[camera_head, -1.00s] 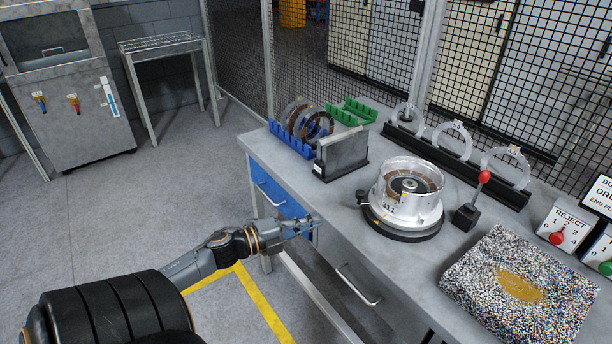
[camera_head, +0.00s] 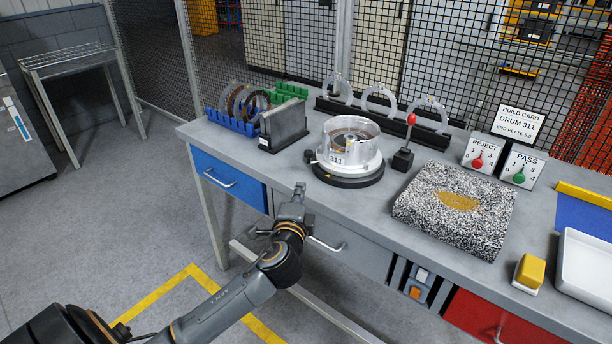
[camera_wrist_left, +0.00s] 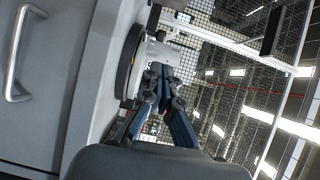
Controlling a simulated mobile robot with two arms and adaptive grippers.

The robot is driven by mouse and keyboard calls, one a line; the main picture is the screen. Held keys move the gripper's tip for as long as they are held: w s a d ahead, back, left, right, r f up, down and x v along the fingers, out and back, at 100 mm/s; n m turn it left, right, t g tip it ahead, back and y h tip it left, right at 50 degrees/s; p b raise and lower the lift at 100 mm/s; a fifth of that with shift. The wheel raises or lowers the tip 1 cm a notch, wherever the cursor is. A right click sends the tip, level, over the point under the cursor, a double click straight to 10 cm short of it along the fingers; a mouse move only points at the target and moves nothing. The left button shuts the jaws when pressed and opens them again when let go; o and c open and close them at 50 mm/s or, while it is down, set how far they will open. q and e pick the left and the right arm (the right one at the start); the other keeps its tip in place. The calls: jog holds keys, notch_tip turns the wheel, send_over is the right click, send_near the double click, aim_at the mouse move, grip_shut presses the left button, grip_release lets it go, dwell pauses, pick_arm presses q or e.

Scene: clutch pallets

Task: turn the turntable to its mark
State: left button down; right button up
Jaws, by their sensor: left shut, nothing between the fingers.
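The turntable is a round black base (camera_head: 350,180) on the workbench, with a silver drum (camera_head: 350,146) marked 311 on top. A small dark knob (camera_head: 309,156) stands at the base's left side. My left gripper (camera_head: 299,188) is shut and empty at the bench's front edge, left of and in front of the turntable. In the left wrist view, the gripper (camera_wrist_left: 160,70) shows closed fingertips close to the dark turntable edge (camera_wrist_left: 130,62); I cannot tell whether they touch. The turntable's mark cannot be made out. My right gripper is not in view.
A red-knobbed lever (camera_head: 404,155) stands right of the turntable. A grey block (camera_head: 284,125) and a blue rack (camera_head: 232,121) are to its left. A speckled mat (camera_head: 455,235), yellow block (camera_head: 529,270) and white tray (camera_head: 588,268) lie at right. Drawer handles (camera_head: 327,244) protrude below.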

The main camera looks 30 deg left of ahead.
pick_arm(q)
send_near(308, 157)
jog(key=p+x, duration=0.1)
jog(key=x, duration=0.4)
jog(key=shift+w+p, duration=0.3)
jog(key=shift+w+a, duration=0.3)
jog(key=shift+w, duration=0.25)
jog(key=shift+w+a+f, duration=0.1)
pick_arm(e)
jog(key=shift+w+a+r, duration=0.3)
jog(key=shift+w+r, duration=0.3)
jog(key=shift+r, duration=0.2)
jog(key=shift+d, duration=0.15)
